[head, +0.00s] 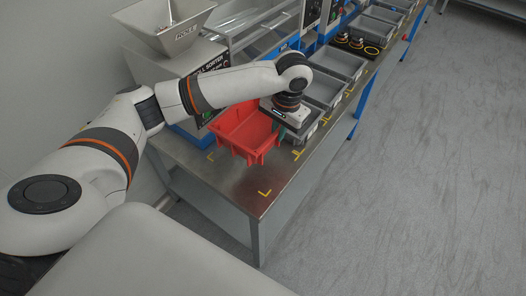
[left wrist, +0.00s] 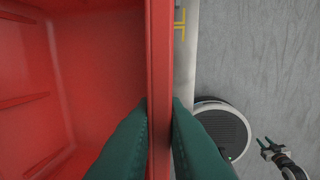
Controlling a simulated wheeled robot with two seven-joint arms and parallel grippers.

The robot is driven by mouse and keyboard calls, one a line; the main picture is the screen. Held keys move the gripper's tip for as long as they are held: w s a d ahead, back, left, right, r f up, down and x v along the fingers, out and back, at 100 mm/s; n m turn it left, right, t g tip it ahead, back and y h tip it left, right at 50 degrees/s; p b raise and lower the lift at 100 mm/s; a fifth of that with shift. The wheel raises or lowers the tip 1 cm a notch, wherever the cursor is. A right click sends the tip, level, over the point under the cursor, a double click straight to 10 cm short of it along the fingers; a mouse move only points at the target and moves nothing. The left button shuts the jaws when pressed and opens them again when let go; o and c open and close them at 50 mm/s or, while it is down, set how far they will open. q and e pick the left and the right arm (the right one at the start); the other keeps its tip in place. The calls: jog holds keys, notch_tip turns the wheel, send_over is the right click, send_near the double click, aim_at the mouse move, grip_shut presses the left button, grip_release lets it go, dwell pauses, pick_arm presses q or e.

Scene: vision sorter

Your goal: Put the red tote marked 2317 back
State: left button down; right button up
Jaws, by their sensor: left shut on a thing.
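The red tote (head: 240,125) sits at the metal table's near part, by the sorter; I see no number on it. My left gripper (head: 280,127) reaches down over its right side. In the left wrist view its green fingers (left wrist: 159,135) are shut on the tote's wall (left wrist: 159,60), one finger on each side. The visible part of the tote's inside (left wrist: 95,75) is empty.
Grey totes (head: 325,90) line the table to the right and beyond the red one. The sorter's steel hopper (head: 165,25) stands behind. Yellow corner marks (head: 265,192) show on the bare near tabletop. The grey floor (head: 420,180) at right is clear.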

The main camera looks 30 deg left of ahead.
pick_arm(q)
jog(key=a+f, duration=0.2)
jog(key=shift+w+a+f+b, duration=0.1)
jog(key=shift+w+f+b, duration=0.2)
jog(key=shift+w+b, duration=0.1)
jog(key=shift+w+f, duration=0.15)
jog(key=shift+f, duration=4.85)
jog(key=c, duration=1.5)
grip_release()
jog(key=shift+f, duration=0.15)
jog(key=r, duration=0.4)
jog(key=d+r, duration=0.1)
jog(key=r, duration=0.7)
jog(key=shift+d+r, duration=0.15)
jog(key=shift+d, duration=0.05)
